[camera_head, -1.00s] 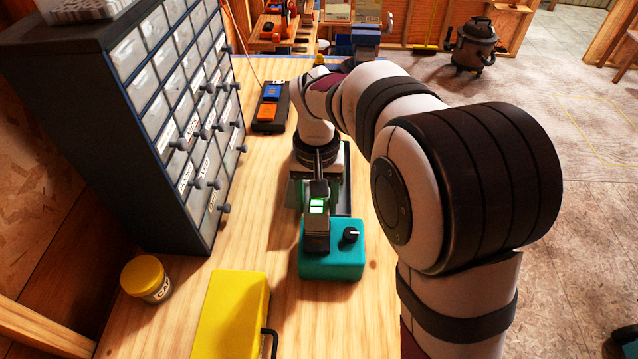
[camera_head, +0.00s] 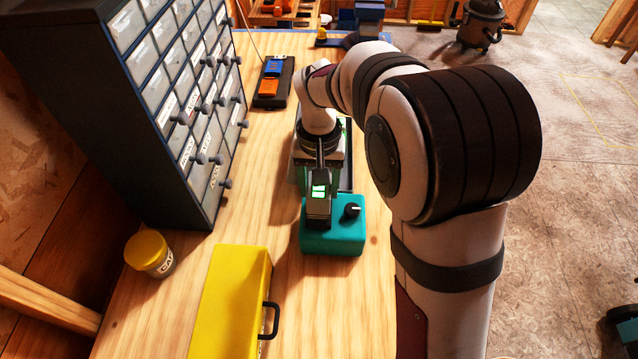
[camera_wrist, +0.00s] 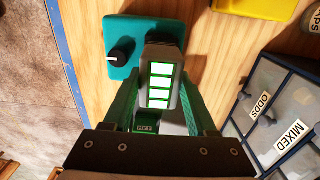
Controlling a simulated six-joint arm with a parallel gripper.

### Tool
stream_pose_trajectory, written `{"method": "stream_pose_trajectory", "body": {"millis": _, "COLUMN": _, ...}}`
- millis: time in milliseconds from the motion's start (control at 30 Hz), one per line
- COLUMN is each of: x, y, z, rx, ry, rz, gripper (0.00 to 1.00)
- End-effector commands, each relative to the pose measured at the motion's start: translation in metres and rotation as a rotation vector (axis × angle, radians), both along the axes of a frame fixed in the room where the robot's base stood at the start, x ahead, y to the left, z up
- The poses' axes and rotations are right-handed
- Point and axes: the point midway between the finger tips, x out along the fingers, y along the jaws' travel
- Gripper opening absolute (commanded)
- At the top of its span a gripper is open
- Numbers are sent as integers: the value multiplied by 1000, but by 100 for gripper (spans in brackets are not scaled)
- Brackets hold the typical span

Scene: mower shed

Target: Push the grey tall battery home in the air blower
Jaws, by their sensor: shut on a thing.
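The air blower (camera_head: 340,238) is a teal block with a black knob, standing on the wooden bench; it also shows in the wrist view (camera_wrist: 120,80). The grey tall battery (camera_head: 318,212) stands upright at the blower's left side, beside the knob. Its lit green bars show in the wrist view (camera_wrist: 160,85). My gripper (camera_head: 319,187) is shut on the battery's upper part, with a green-padded finger on each side in the wrist view (camera_wrist: 160,105). The battery's lower end is hidden, so I cannot tell how deep it sits.
A drawer cabinet (camera_head: 165,110) stands close on the left. A yellow case (camera_head: 235,300) with a black handle and a yellow-lidded jar (camera_head: 148,253) lie nearer. A dark holder with blue and orange blocks (camera_head: 271,80) is farther back. The bench right of the yellow case is clear.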

Motion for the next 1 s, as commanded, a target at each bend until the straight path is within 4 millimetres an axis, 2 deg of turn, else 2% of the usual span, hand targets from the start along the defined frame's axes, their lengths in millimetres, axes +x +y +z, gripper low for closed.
{"method": "stream_pose_trajectory", "body": {"millis": 1000, "x": 0, "y": 0, "z": -13, "rx": 0, "ry": 0, "rz": 0, "gripper": 0}}
